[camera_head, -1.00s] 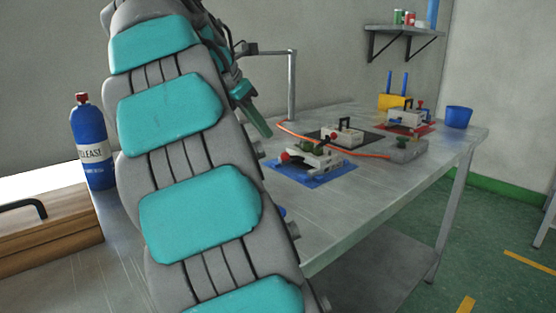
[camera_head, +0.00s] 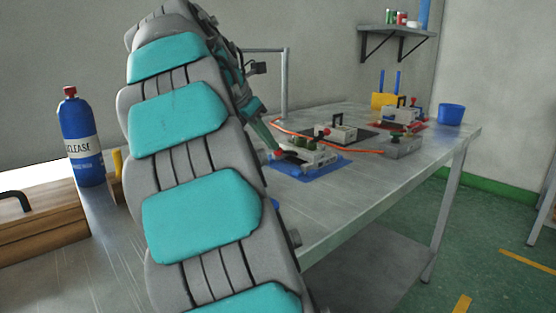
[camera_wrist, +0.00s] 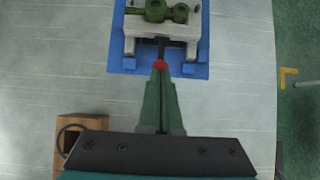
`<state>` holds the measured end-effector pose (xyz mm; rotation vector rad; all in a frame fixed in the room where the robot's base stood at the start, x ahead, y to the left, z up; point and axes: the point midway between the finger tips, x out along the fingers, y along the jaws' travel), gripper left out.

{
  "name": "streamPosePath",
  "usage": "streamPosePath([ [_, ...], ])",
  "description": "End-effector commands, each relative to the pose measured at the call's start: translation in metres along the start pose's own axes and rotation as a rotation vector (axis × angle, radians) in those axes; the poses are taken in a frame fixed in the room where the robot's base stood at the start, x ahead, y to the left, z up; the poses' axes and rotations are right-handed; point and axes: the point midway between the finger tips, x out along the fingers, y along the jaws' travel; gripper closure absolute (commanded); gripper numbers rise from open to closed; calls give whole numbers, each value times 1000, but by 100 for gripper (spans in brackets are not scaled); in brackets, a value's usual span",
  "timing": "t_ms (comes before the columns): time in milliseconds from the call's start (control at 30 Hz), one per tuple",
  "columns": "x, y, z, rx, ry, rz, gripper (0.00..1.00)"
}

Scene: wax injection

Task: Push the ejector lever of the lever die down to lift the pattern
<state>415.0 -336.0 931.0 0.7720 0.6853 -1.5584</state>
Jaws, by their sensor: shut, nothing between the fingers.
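The lever die (camera_head: 318,157), a pale block, sits on a blue mat (camera_head: 322,172) on the metal table. A green pattern (camera_head: 300,142) shows on top of it, and also in the wrist view (camera_wrist: 160,12). The ejector lever is dark and ends in a red knob (camera_head: 278,153), toward my gripper. My gripper (camera_head: 272,146) is shut and empty. In the wrist view, its green fingertips (camera_wrist: 160,75) are at the red knob (camera_wrist: 160,64) and overlap its near side. I cannot tell whether they touch it, or how far down the lever is.
Another die (camera_head: 338,134) on a dark mat and one on a red mat (camera_head: 410,127) stand behind. An orange hose (camera_head: 350,149) runs past to a grey box (camera_head: 403,147). A blue cup (camera_head: 451,114) stands far right.

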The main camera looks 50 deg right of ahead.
Motion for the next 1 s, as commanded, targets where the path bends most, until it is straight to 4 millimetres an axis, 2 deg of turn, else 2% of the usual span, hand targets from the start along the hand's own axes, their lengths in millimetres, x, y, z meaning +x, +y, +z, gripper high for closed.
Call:
streamPosePath([
  [67, 6, 0, -1, 1, 0, 0, 100],
  [500, 7, 0, -1, 0, 0, 0, 100],
  [733, 24, -1, -14, -2, 2, -4, 100],
  [1000, 16, 0, -13, -2, 0, 0, 100],
])
